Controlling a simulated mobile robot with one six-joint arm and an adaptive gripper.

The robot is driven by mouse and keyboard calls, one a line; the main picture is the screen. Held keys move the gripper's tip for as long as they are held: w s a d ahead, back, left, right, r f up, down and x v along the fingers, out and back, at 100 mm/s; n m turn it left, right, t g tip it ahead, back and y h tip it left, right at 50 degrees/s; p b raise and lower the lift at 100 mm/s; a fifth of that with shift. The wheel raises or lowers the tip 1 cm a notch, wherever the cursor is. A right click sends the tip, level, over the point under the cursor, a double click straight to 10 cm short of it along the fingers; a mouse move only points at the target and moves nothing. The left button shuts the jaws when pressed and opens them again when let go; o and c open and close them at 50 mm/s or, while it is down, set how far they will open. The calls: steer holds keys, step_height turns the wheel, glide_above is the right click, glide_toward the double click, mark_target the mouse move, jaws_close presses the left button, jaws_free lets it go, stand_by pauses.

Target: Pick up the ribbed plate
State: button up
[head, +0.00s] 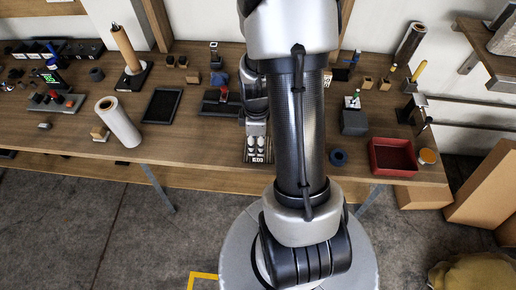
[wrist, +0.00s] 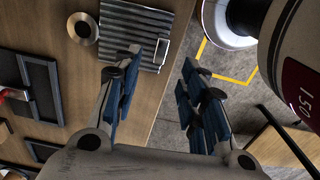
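The ribbed plate (wrist: 136,32) shows in the wrist view as a grey, ridged square lying flat on the wooden table, close to the table's edge. A pale rectangular outline shows at its right side. My gripper (wrist: 162,82) has its two blue-padded fingers spread wide apart with nothing between them.
A round metal piece with a dark centre (wrist: 82,28) lies beside the plate. Dark framed trays (wrist: 40,85) lie to the left.

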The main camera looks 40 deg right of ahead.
step_height(320, 180, down, 7)
steer(key=b, duration=0.2)
steer(key=shift+s+d+f+b, duration=0.1)
steer(key=shift+f+b, duration=0.1)
steer(key=shift+b, duration=0.2)
steer(key=shift+r, duration=0.1)
jaws_close()
stand_by(0.4)
